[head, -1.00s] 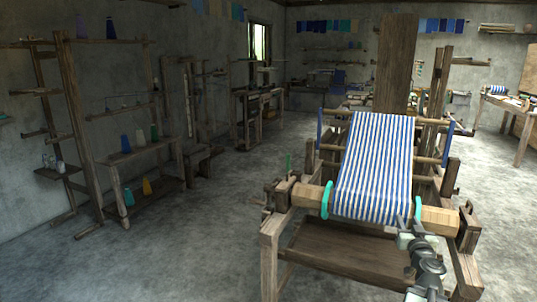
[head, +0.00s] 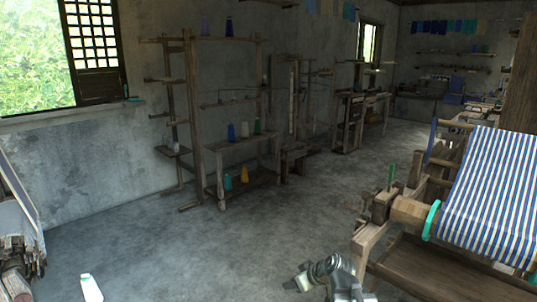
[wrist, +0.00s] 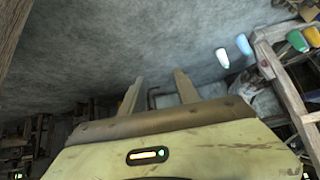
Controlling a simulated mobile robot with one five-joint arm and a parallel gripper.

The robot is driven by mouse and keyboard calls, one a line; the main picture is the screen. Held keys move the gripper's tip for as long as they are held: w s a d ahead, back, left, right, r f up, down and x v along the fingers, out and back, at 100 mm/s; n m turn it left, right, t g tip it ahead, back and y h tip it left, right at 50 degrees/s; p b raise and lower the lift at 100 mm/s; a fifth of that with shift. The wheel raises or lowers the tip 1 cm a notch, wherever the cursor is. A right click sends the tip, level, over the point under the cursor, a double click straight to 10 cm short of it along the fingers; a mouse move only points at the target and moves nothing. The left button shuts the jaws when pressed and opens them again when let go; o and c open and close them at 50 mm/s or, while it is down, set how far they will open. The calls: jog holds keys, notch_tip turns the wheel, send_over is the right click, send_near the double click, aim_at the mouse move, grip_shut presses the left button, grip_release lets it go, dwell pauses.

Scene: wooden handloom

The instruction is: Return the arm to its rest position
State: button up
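My arm shows at the bottom of the head view, bent low in front of the loom's left side. My gripper (head: 288,284) points left there, clear of the loom, its fingers too small to read. In the wrist view my gripper's two fingers (wrist: 158,92) stand apart with no held object visible between them, above the pale yellow-green body with a lit display. The loom (head: 366,240) stands at the right with blue-and-white striped cloth (head: 490,195) over its beam. A teal ring (head: 431,220) sits around the beam.
A wooden rack (head: 196,120) with several coloured cones stands by the left wall; cones also show in the wrist view (wrist: 243,44). A white cone (head: 91,288) is at the bottom left, near another cloth-bearing frame (head: 18,215). The floor (head: 200,250) between is open.

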jog(key=s+d+f+m+g+h, duration=0.3)
jog(key=s+d+m, duration=0.1)
jog(key=s, duration=0.2)
jog(key=s+d+f+m+g+h, duration=0.2)
jog(key=s+d+f+m+g, duration=0.15)
jog(key=s, duration=0.35)
notch_tip(320, 180, up, 24)
jog(key=p, duration=2.3)
jog(key=shift+w+d+f, duration=0.15)
jog(key=shift+w+f, duration=0.05)
jog(key=shift+w, duration=0.15)
